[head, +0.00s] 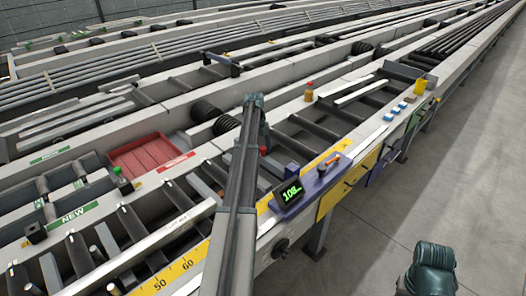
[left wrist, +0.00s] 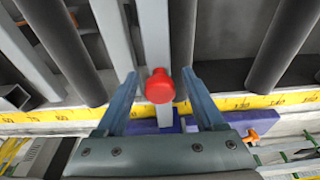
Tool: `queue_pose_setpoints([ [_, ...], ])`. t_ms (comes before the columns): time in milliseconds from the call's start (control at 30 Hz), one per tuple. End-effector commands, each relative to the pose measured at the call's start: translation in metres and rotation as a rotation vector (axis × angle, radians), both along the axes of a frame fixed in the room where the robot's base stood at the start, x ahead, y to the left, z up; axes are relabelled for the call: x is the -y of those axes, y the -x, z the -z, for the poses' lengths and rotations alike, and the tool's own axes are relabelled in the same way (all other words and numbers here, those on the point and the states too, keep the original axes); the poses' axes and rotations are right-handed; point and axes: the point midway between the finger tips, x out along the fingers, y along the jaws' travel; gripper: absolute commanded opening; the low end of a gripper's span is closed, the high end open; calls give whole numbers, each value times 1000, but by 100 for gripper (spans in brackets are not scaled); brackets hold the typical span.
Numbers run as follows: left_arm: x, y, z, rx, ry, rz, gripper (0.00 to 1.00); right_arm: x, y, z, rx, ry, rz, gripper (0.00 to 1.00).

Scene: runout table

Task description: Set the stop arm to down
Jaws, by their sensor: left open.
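The stop arm shows in the left wrist view as a pale grey bar (left wrist: 154,30) with a round red knob (left wrist: 160,86) at its near end. In the head view the red knob (head: 263,149) shows just right of my left arm, and my arm hides most of the bar. My left gripper (left wrist: 161,80) is open, with one finger on each side of the knob and a gap to each. It also shows, small and dark, in the head view (head: 263,138). I cannot tell whether the stop arm is raised or down. My right gripper is out of view.
A purple stop carriage (head: 312,187) with a green readout (head: 290,192) sits on the front rail by the yellow scale (head: 172,273). Dark rollers (head: 315,131) lie behind. A red tray (head: 151,154) is at left. The grey floor (head: 440,170) at right is clear.

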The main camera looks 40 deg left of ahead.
Motion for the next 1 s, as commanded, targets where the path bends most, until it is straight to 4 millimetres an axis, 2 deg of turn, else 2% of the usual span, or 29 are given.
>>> queue_pose_setpoints([
  [33,-2,0,-16,0,0,0,70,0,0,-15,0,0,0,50],
  [533,-16,-1,-91,0,0,-1,70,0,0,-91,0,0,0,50],
  [700,-19,-1,-103,0,1,0,70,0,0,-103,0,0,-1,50],
  [1000,-19,-1,-103,0,1,0,70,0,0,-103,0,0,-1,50],
])
